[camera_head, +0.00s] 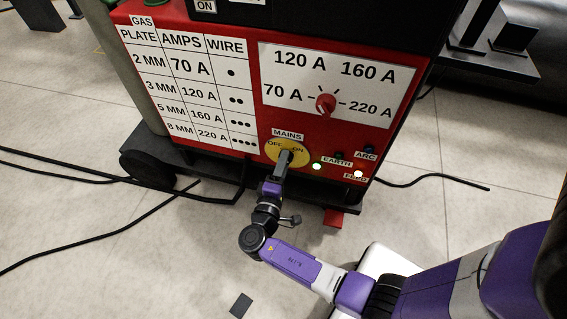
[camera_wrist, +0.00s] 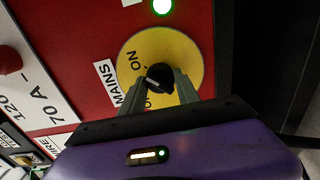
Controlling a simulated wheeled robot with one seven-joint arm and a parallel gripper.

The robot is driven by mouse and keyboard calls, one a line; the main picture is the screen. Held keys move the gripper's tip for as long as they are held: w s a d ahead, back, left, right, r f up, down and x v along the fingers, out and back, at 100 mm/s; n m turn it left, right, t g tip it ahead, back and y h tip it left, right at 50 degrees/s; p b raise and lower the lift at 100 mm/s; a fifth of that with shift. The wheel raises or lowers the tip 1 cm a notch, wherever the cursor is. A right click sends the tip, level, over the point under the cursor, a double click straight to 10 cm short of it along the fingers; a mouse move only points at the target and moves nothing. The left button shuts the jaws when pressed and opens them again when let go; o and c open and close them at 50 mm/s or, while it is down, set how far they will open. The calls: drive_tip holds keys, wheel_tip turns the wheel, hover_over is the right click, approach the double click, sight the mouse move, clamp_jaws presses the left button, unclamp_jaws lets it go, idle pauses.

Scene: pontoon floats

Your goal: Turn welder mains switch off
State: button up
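The mains switch is a black knob (camera_wrist: 160,77) on a round yellow plate (camera_wrist: 190,55) marked ON and OFF, on the welder's red front. The yellow plate also shows in the head view (camera_head: 272,147), low on the panel under the MAINS label. In the wrist view the knob's pale mark points between the ON and OFF words. My gripper (camera_wrist: 161,82) has one grey finger on each side of the knob, and both tips appear to touch it. In the head view my gripper (camera_head: 286,156) hides most of the knob.
A green lamp (camera_head: 317,166) by EARTH and a pale lamp (camera_head: 358,174) by FEED are lit. A red current dial (camera_head: 326,104) sits above. Black cables (camera_head: 100,238) cross the floor at left. A dark wheel (camera_head: 146,168) stands at the welder's left foot.

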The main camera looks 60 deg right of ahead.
clamp_jaws()
drive_tip(key=shift+n, duration=0.3)
drive_tip(key=n+p, duration=0.9)
drive_tip(key=n, duration=0.8)
drive_tip(key=shift+n, duration=0.3)
drive_tip(key=o, duration=1)
unclamp_jaws()
